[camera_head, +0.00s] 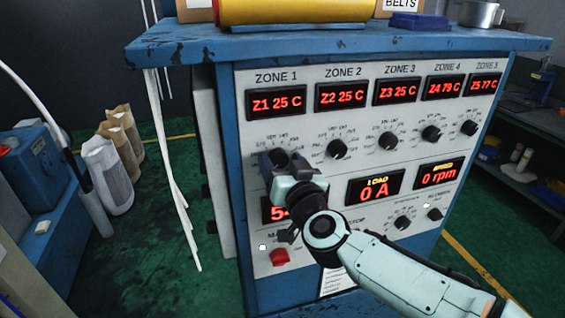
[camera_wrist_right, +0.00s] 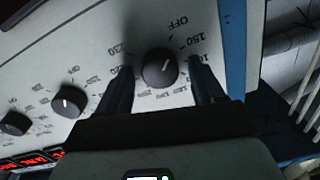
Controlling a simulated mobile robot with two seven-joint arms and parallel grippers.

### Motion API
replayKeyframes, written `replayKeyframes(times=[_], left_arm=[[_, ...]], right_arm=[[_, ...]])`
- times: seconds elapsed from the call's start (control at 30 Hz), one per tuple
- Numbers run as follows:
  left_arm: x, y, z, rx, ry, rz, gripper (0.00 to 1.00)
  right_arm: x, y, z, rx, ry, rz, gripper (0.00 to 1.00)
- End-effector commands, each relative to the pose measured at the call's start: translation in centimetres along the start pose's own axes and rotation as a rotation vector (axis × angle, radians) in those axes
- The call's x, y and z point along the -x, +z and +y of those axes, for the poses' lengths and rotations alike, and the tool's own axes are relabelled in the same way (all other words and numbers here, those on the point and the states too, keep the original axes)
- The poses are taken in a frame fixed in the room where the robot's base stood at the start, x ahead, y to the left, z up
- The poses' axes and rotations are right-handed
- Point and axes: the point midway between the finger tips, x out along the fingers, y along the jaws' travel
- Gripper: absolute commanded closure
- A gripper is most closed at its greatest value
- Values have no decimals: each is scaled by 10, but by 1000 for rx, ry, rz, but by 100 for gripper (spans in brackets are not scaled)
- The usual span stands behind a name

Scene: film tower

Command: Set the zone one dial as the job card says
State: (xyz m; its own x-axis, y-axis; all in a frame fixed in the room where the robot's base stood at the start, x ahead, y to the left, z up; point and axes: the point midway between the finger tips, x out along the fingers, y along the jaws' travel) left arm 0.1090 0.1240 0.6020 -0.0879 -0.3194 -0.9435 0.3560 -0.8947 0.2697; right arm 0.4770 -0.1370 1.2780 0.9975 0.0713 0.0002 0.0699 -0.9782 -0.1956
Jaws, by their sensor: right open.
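The zone one dial (camera_wrist_right: 159,68) is a round black knob on the white control panel, with printed numbers and OFF around it. In the right wrist view it sits between the two dark fingers of my right gripper (camera_wrist_right: 162,74), which are open with a gap on each side. In the head view my right gripper (camera_head: 282,166) covers most of this dial. The zone one display (camera_head: 276,101) reads Z1 25 C. The dial's pointer setting is too small to read surely. My left gripper is not in view.
Other zone dials, such as the zone two dial (camera_head: 338,149), stand to the right. A red knob (camera_head: 279,257) is below my gripper. A paper (camera_head: 337,279) with unreadable text hangs low on the panel.

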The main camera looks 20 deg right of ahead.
Motion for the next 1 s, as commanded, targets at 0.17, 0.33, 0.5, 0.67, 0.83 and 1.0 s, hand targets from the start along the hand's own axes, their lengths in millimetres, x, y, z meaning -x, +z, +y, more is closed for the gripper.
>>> replayKeyframes(times=[0.17, 0.33, 0.5, 0.67, 0.83, 1.0], left_arm=[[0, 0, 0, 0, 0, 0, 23], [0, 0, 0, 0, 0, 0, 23], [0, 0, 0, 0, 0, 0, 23], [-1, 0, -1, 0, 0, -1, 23], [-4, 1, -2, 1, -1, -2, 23], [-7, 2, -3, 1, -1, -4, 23]], right_arm=[[0, 0, 0, 0, 0, 0, 45], [0, 0, 0, 0, 0, 0, 89], [0, 0, 0, -6, -1, 0, 88], [1, 0, 0, -42, -2, 1, 88], [1, 1, 0, -133, -3, 4, 88], [1, 2, 0, -271, -4, 9, 88]])
